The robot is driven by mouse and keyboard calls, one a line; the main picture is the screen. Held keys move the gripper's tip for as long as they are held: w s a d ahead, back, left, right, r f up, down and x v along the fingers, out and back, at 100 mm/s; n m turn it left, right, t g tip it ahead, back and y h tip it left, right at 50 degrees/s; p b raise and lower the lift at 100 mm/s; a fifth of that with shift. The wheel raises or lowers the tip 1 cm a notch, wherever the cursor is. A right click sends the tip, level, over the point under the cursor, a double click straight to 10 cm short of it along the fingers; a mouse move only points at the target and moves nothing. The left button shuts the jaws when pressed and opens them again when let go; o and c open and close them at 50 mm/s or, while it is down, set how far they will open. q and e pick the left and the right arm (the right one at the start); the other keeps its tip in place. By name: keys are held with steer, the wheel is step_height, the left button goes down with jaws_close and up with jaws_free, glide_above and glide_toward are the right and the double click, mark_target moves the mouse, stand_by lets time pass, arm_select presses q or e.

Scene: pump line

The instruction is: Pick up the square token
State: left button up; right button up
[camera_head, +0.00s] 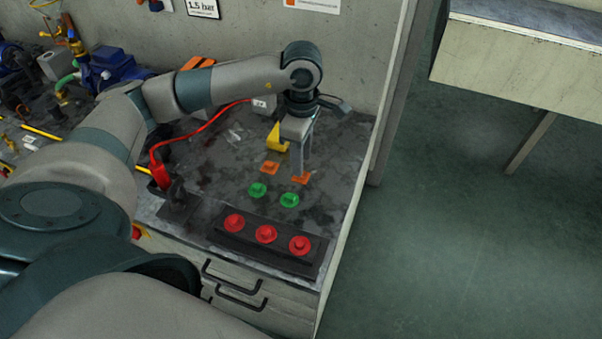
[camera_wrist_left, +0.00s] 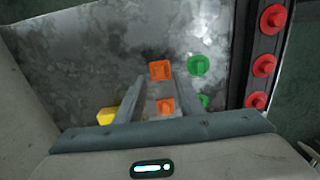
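Two square orange tokens lie on the dark worktop. One orange token (camera_head: 300,178) is just under my left gripper (camera_head: 302,168), and it shows between the fingers in the left wrist view (camera_wrist_left: 165,107). The other orange token (camera_head: 269,168) lies a little to its left, seen past the fingertips in the wrist view (camera_wrist_left: 161,69). My left gripper (camera_wrist_left: 160,90) points down with its fingers apart and nothing visibly gripped. I cannot tell whether the fingertips touch the worktop. My right gripper is not in view.
Two green round tokens (camera_head: 257,190) lie nearer the front. A dark rack (camera_head: 275,254) holds three red round pieces (camera_head: 266,234). A yellow piece (camera_head: 276,138) stands behind the orange tokens. A red tool with a cable (camera_head: 160,175) stands left. The worktop's right edge is close.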

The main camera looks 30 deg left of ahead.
arm_select(q)
steer(key=shift+a+f+p, duration=0.1)
steer(key=shift+f+p, duration=0.4)
steer(key=shift+f, duration=1.45)
jaws_close()
